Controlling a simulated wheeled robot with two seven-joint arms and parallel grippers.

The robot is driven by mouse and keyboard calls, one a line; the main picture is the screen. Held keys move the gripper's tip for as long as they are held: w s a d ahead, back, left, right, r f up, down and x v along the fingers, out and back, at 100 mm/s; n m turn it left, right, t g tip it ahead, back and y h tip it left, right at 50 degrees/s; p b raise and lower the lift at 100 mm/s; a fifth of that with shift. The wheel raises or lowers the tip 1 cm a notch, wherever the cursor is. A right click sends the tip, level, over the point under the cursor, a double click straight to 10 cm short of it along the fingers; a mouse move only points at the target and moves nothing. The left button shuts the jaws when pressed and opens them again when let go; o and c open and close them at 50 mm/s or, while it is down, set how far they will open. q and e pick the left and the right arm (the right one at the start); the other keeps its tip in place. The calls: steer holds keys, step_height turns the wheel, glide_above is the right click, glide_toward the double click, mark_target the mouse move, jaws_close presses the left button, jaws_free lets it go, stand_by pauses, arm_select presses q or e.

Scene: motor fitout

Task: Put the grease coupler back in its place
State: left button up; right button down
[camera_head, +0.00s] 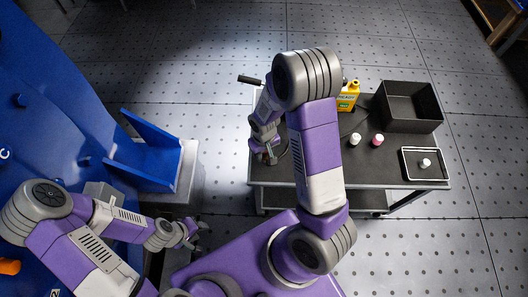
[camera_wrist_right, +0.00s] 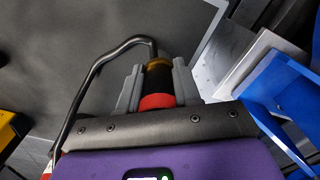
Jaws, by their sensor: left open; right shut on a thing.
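My right gripper (camera_head: 269,157) is over the left part of the cart top in the head view. In the right wrist view, its two grey fingers (camera_wrist_right: 158,88) are shut on a black cylinder with a red band and a brass-coloured end, which appears to be the grease coupler (camera_wrist_right: 157,78). A bent dark hose (camera_wrist_right: 92,75) curves from the brass end down to the left. In the head view the coupler is mostly hidden by the gripper and too small to make out. My left gripper (camera_head: 196,236) is open and empty, low at the left, away from the cart.
The dark cart top (camera_head: 330,171) holds a yellow jug (camera_head: 348,98), a black bin (camera_head: 409,108), a white-capped bottle (camera_head: 355,139), a pink one (camera_head: 377,140) and a small tray (camera_head: 425,149). A blue bracket (camera_head: 150,150) stands left of the cart. Floor is clear at right.

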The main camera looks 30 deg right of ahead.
steer(key=shift+f+b, duration=0.9)
steer(key=shift+f, duration=0.35)
steer(key=c, duration=0.7)
jaws_free()
step_height(320, 180, up, 8)
steer(key=p, duration=0.3)
steer(key=shift+f, duration=0.15)
